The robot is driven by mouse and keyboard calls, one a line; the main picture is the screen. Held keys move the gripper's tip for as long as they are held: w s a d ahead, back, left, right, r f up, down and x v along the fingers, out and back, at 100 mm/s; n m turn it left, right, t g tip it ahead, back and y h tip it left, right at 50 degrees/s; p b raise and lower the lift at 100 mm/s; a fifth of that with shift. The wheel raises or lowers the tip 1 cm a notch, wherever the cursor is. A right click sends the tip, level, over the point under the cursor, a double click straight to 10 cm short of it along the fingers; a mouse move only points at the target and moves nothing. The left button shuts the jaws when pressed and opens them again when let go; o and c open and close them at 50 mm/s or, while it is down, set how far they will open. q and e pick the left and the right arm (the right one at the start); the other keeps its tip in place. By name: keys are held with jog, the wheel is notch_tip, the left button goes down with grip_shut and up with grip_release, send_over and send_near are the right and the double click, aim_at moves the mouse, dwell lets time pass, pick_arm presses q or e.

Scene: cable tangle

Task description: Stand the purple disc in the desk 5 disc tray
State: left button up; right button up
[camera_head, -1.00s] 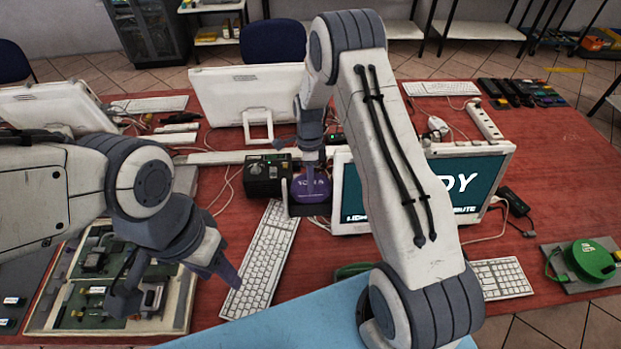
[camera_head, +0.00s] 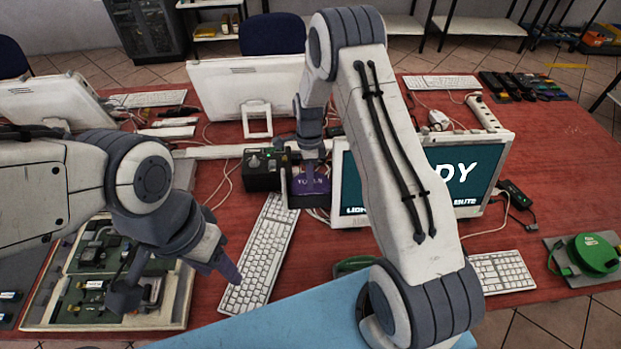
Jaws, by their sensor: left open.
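The purple disc (camera_head: 312,185) stands in or just above a small dark tray (camera_head: 295,198), beside the black box in the middle of the red desk. Its lower part looks hidden by the tray's front. My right gripper (camera_head: 312,167) points down right at the top of the disc. Its fingertips are too small and covered to show whether they hold the disc. My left gripper (camera_head: 175,285) is open and empty, with its fingers spread above the green board panel at the lower left.
A black box (camera_head: 262,170) with a green light stands left of the disc. A monitor (camera_head: 350,190) stands close on its right, partly behind my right arm. A keyboard (camera_head: 260,250) lies in front. A green disc (camera_head: 595,253) is at the far right.

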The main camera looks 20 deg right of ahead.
jog(key=shift+o, duration=1.3)
jog(key=shift+s+a+f, duration=0.25)
jog(key=shift+s+f, duration=0.4)
jog(key=shift+f, duration=0.15)
jog(key=shift+w+r, duration=0.2)
jog(key=shift+r, duration=0.35)
notch_tip(320, 180, up, 10)
jog(key=w+d+b, duration=0.1)
jog(key=w+b, duration=0.1)
jog(key=shift+w+r+b, duration=0.25)
jog(key=shift+w+b, duration=0.05)
